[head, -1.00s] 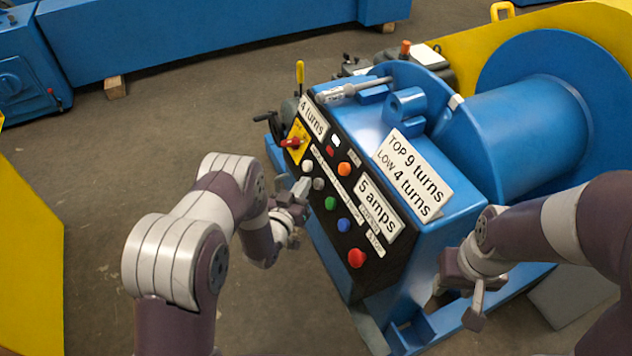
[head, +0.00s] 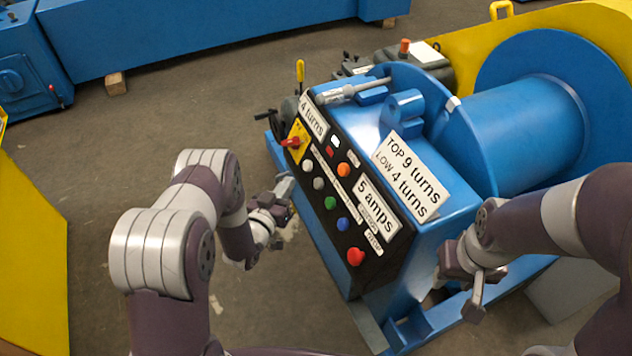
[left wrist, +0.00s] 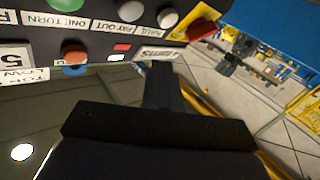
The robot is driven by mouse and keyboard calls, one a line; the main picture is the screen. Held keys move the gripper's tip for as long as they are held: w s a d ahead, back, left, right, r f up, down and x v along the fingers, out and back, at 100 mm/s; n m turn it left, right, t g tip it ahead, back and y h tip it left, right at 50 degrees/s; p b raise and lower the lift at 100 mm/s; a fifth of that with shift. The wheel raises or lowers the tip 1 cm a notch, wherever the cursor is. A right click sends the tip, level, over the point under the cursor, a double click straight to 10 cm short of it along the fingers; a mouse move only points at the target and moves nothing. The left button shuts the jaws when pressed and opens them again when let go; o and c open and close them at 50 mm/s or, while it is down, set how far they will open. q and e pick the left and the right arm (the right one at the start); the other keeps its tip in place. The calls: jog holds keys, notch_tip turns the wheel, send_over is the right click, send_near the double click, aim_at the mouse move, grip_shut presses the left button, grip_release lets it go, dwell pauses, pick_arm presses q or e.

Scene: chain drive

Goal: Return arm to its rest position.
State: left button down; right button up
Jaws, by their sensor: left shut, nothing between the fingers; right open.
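My left gripper (head: 284,188) is shut and empty, to the left of the black control panel (head: 375,262) and apart from its buttons in the head view. In the left wrist view my left gripper (left wrist: 158,75) points toward the panel (left wrist: 100,12), which shows upside down along the top. My right gripper (head: 458,292) is open near the lower front of the blue machine (head: 455,228), low beside its base. I cannot tell whether it touches the machine.
The panel carries a red button (head: 356,257), a green button (head: 330,203), a blue button (head: 343,224) and a red switch (head: 291,142). A large blue drum (head: 520,130) stands behind. A yellow panel (head: 30,270) is at the far left. Open floor (head: 170,120) lies between.

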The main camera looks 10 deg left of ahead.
pick_arm(q)
jog(key=s+a+f+g+y, duration=0.25)
jog(key=s+f+g, duration=0.25)
jog(key=f+g, duration=0.3)
jog(key=s+r+g+y+p, duration=0.1)
jog(key=s+g+p, duration=0.1)
jog(key=s, duration=0.2)
jog(key=s+r+n+g+y+p, duration=0.1)
jog(key=s+r+g+p, duration=0.25)
jog(key=s+r, duration=0.5)
jog(key=s+r+g+p, duration=0.35)
jog(key=s+r, duration=0.25)
jog(key=r, duration=0.5)
notch_tip(320, 180, up, 11)
jog(key=d+t+p, duration=0.1)
jog(key=p, duration=0.1)
jog(key=shift+s+d+f+t, duration=0.2)
jog(key=shift+s+t, duration=0.1)
jog(key=shift+s, duration=0.1)
